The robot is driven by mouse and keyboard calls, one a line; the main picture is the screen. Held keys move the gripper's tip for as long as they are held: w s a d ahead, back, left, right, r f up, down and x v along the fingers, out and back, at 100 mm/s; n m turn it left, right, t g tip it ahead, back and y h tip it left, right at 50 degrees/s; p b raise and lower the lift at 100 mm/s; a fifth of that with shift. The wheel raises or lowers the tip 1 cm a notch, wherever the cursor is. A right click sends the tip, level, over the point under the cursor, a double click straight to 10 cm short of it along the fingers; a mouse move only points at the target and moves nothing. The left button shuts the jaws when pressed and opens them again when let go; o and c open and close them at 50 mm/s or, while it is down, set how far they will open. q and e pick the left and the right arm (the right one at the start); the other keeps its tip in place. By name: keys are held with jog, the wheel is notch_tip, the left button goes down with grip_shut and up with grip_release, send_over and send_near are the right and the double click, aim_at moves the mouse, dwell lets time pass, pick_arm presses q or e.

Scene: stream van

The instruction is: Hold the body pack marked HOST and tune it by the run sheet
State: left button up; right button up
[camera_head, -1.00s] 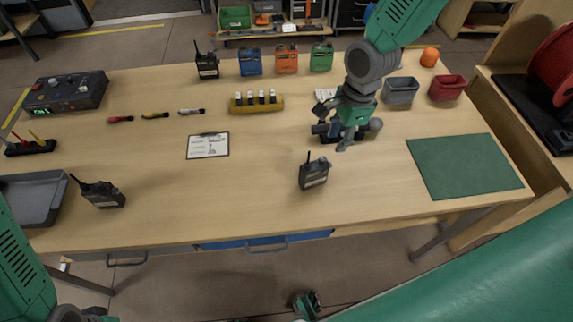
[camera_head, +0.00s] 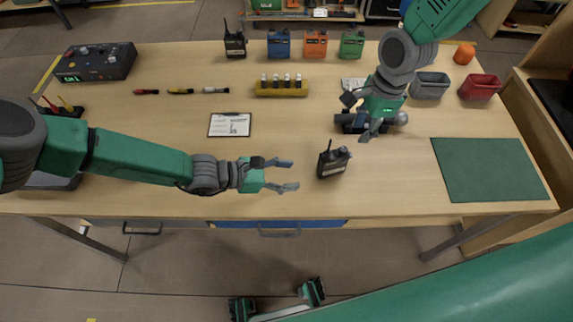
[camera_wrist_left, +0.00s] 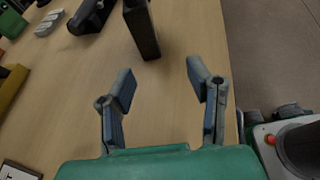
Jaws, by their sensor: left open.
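A dark body pack (camera_head: 333,162) with a short antenna stands near the middle front of the table; its marking is too small to read. It also shows in the left wrist view (camera_wrist_left: 142,30), beyond the fingertips. My left gripper (camera_head: 284,178) is open and empty, just left of this pack and pointing at it. The fingers (camera_wrist_left: 163,84) are spread apart and not touching it. Another body pack (camera_head: 235,43) stands at the back left. The run sheet (camera_head: 230,125) lies on a clipboard left of centre. My right gripper (camera_head: 362,117) hangs over a dark object; its grip is unclear.
A yellow rack (camera_head: 281,90) with several white-topped items stands behind. Grey (camera_head: 430,86) and red (camera_head: 479,88) bins stand right, behind a green mat (camera_head: 490,169). A control box (camera_head: 96,62) sits at left.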

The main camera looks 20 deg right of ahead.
aim_at(319, 166)
pick_arm(q)
jog(key=shift+w+d+r+h, duration=0.15)
jog(key=shift+w, duration=0.2)
jog(key=shift+w+d+r+h, duration=0.1)
jog(key=shift+w+h, duration=0.05)
jog(key=shift+w, duration=0.2)
jog(key=shift+w+d+n+t, duration=0.2)
jog(key=shift+d+n+t, duration=0.1)
jog(key=shift+d, duration=0.35)
jog(key=x, duration=0.4)
jog(key=shift+d+f, duration=0.1)
jog(key=shift+f, duration=0.05)
jog(key=x, duration=0.3)
jog(key=shift+d+f, duration=0.1)
jog(key=shift+d, duration=0.2)
jog(key=shift+d+f, duration=0.25)
jog(key=shift+d, duration=0.4)
pick_arm(e)
jog(key=shift+d, duration=0.4)
pick_arm(q)
jog(key=shift+a, duration=0.25)
pick_arm(e)
jog(key=shift+a, duration=0.25)
pick_arm(q)
jog(key=shift+d, duration=0.1)
pick_arm(e)
jog(key=shift+d, duration=0.15)
